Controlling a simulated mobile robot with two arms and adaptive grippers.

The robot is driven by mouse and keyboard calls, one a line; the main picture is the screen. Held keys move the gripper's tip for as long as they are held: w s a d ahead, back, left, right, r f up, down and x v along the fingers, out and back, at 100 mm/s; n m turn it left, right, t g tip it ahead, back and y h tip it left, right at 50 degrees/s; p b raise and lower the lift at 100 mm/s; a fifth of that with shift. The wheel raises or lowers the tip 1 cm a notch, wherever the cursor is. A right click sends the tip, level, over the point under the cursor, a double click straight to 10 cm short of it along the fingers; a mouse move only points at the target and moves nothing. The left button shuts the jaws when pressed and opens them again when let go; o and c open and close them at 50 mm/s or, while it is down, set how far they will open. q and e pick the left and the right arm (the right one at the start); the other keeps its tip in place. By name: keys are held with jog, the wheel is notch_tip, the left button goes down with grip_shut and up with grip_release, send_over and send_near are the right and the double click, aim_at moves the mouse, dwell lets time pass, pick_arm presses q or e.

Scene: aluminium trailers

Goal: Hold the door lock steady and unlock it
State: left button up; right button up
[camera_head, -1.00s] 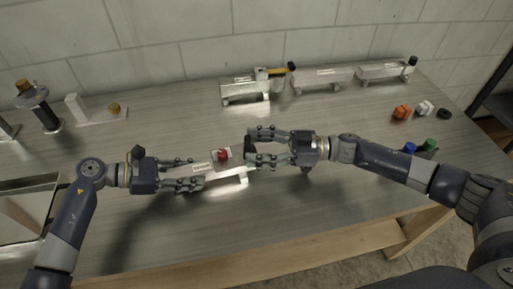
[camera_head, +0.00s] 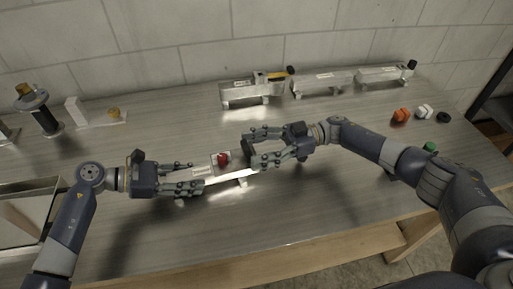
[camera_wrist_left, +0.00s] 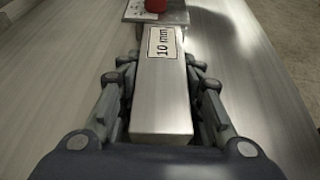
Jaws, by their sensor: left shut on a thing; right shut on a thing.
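The door lock, a silver metal bar with a small plate, lies lengthwise near the middle of the table in the head view; its bare metal (camera_head: 236,174) shows between my grippers. A red knob (camera_head: 223,159) sits on its plate. My left gripper (camera_head: 200,178) is shut on the bar's left end, a finger on each side. My right gripper (camera_head: 258,148) is shut on a dark knob (camera_head: 247,147) at the lock's right end; the contact is partly hidden.
Similar metal fixtures (camera_head: 322,81) stand along the back of the table. Orange (camera_head: 401,114), white (camera_head: 424,111) and black (camera_head: 444,117) pieces lie at the right. A metal box (camera_head: 25,212) is at the left. The front middle of the table is clear.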

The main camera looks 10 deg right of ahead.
pick_arm(q)
jog(key=shift+f, duration=0.1)
pick_arm(e)
jog(key=shift+s+a, duration=0.1)
jog(key=shift+a, duration=0.05)
jog(key=o, duration=0.8)
pick_arm(q)
jog(key=shift+c, duration=0.2)
pick_arm(e)
jog(key=d, duration=0.8)
jog(key=w+d, duration=0.1)
jog(key=d, duration=0.3)
pick_arm(q)
jog(key=o, duration=1.3)
jog(key=shift+a, duration=0.1)
pick_arm(e)
jog(key=shift+w, duration=0.1)
